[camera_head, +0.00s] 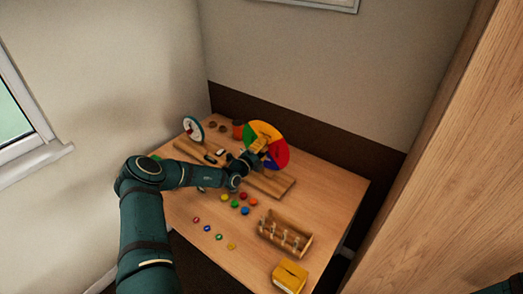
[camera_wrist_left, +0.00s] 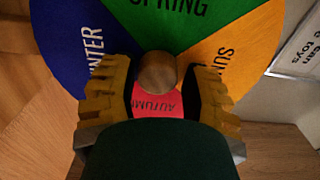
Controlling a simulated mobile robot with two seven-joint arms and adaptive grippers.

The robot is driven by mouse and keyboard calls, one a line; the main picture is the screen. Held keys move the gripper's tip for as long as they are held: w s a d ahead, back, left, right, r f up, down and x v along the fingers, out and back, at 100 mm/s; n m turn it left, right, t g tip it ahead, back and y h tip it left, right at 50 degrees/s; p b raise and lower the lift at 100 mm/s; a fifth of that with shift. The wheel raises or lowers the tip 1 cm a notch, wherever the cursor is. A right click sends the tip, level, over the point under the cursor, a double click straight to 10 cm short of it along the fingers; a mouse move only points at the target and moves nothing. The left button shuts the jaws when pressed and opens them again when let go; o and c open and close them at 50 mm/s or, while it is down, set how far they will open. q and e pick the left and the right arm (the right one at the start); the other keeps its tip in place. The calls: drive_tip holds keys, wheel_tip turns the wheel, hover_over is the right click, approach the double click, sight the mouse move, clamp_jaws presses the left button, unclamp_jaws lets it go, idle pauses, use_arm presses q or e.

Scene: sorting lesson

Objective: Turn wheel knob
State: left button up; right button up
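The season wheel (camera_head: 277,153) stands upright at the back of the table, with green, orange, red and blue sectors. In the left wrist view the wheel (camera_wrist_left: 185,22) fills the upper part, with SPRING at the top and AUTUMN at the bottom. A round wooden knob (camera_wrist_left: 157,72) sits at its middle. My left gripper (camera_wrist_left: 162,78) is open, its yellow fingers on either side of the knob with a small gap at each side. In the head view the left gripper (camera_head: 256,148) is in front of the wheel and hides part of it. My right gripper is out of view.
The table (camera_head: 325,195) also holds a clock-like dial (camera_head: 193,128), several coloured discs, a wooden rack (camera_head: 285,236) with pegs and a yellow box (camera_head: 289,276) at the front. A white card (camera_wrist_left: 298,50) with print stands right of the wheel. The table's right side is mostly clear.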

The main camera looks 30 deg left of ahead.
use_arm(q)
drive_tip(key=shift+o, duration=1)
drive_tip(key=s, duration=1.2)
drive_tip(key=shift+a, duration=0.4)
drive_tip(key=shift+f, duration=0.15)
